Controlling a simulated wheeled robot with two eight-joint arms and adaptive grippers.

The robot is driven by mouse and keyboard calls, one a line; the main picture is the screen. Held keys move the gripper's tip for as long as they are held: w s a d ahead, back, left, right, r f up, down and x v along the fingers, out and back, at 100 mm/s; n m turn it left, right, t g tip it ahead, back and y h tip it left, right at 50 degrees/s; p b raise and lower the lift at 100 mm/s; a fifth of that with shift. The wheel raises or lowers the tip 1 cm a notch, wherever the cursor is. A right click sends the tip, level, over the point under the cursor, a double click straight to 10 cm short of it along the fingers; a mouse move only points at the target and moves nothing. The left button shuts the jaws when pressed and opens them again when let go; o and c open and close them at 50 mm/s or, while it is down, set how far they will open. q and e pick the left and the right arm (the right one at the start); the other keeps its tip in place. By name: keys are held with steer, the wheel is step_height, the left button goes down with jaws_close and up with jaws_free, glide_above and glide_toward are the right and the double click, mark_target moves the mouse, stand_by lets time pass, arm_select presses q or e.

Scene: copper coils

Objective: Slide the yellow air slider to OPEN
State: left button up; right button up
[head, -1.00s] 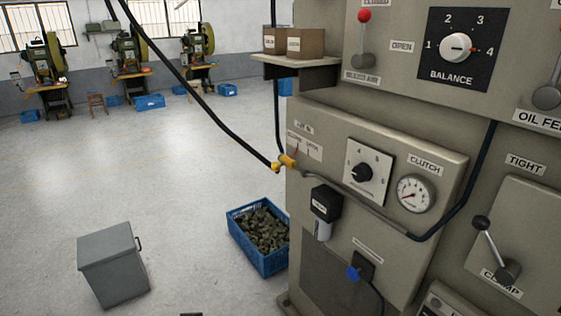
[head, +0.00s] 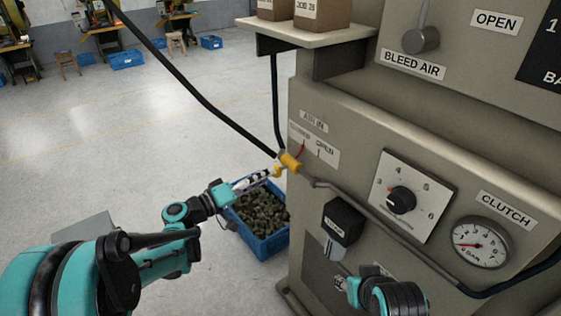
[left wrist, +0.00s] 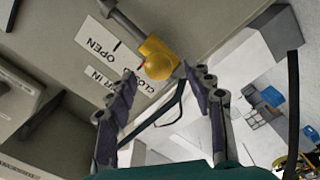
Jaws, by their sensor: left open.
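The yellow air slider (head: 290,162) is a short sleeve on the pipe at the machine's left edge. It sits beside a white label (head: 314,150) with a red line and CLOSED and OPEN marks, near the CLOSED end. My left gripper (head: 274,172) is open just left of the slider. In the left wrist view, the yellow slider (left wrist: 157,60) lies just beyond and between the tips of the spread fingers (left wrist: 160,76). I cannot tell if either finger touches it. My right gripper cannot be made out.
A black hose (head: 195,95) runs down to the slider from upper left. A blue crate (head: 265,246) of dark parts stands on the floor below. The pipe continues right past a clutch dial (head: 401,200) and gauge (head: 481,243). A shelf (head: 314,36) with boxes juts out above.

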mark_target(281, 168)
arm_select(q)
steer(key=b+x, duration=0.1)
steer(key=x, duration=0.5)
steer(key=shift+w+d, duration=0.15)
steer(key=shift+d, duration=0.2)
jaws_close()
steer(key=shift+a+r, duration=0.1)
steer(key=shift+a, duration=0.05)
steer(key=shift+s+r, duration=0.1)
steer(key=shift+s, duration=0.1)
